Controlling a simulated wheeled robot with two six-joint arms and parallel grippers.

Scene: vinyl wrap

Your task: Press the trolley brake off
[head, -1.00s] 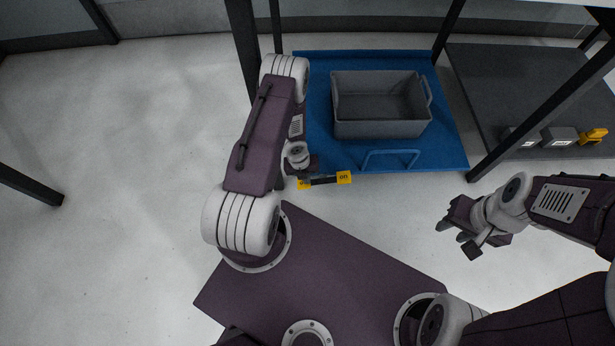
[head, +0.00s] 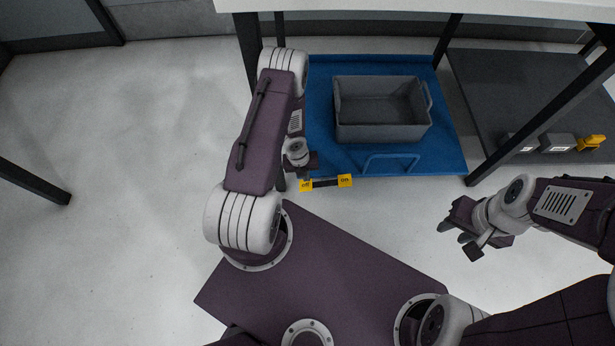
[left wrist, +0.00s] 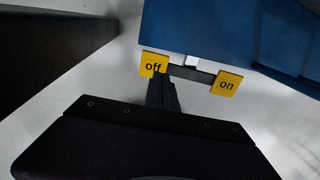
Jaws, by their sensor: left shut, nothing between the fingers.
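The blue trolley (head: 335,160) stands under a table in the head view, with a grey crate on it. Its brake is a dark bar with two yellow pads at the trolley's near edge. The "off" pad (left wrist: 154,64) is at the left and the "on" pad (left wrist: 227,83) at the right in the left wrist view. My left gripper (left wrist: 160,78) is shut and empty, its fingertips at the lower edge of the "off" pad. I cannot tell whether they touch it. In the head view the left arm partly hides that pad. My right gripper (head: 458,228) hangs over the floor, away from the trolley.
The grey crate (head: 384,132) sits on the trolley behind its blue handle (head: 391,158). Dark table legs (head: 541,107) stand beside the trolley. A dark platform (head: 510,85) with small grey and yellow items is at the right.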

